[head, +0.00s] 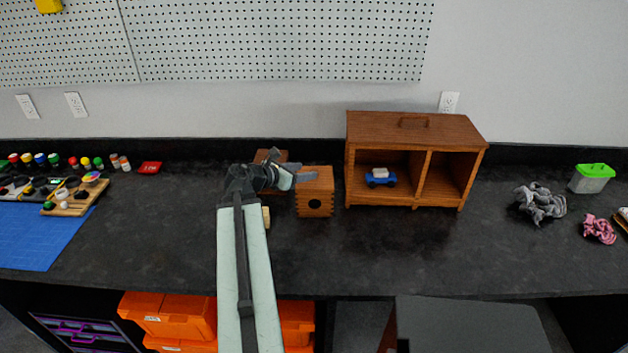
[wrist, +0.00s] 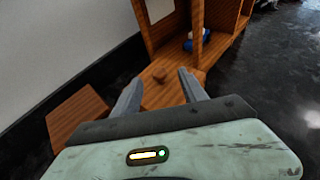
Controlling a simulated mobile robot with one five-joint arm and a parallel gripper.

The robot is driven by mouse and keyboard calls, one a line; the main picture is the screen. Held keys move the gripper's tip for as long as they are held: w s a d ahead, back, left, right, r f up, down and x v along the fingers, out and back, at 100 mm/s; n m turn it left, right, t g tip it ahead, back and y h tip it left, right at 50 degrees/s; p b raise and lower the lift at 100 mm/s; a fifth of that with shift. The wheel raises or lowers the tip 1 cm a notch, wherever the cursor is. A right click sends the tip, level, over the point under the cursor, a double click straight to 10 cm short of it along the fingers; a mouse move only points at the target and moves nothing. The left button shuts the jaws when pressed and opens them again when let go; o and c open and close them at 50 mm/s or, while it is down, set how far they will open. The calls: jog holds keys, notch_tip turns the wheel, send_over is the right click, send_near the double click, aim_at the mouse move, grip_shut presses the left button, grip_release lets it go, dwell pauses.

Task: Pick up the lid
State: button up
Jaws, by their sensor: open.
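A small wooden box with a round dark hole (head: 315,203) stands on the dark counter, left of the wooden cabinet. Its flat top, which looks like the lid (head: 322,180), also shows in the wrist view (wrist: 168,95) with a small knob on it. My gripper (head: 294,165) is open and empty, above and at the left of this box. In the wrist view the fingers (wrist: 160,78) lie either side of the knob, apparently above it. I cannot tell the exact height. My gripper partly covers the box top in the head view.
Another wooden piece (head: 270,156) sits behind my gripper, left of the box. The wooden cabinet (head: 415,131), holding a blue toy car (head: 381,178), stands close on the right. A pale block (head: 266,217) lies beside my arm. The counter front is mostly clear.

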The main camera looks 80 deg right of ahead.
aim_at(313, 170)
jog(key=b+x, duration=0.1)
jog(key=x, duration=0.2)
jog(key=b+x, duration=0.1)
jog(key=x, duration=0.2)
jog(key=shift+d+f, duration=0.2)
jog(key=shift+f, duration=0.15)
jog(key=shift+r, duration=0.1)
jog(key=shift+c, duration=0.2)
grip_shut()
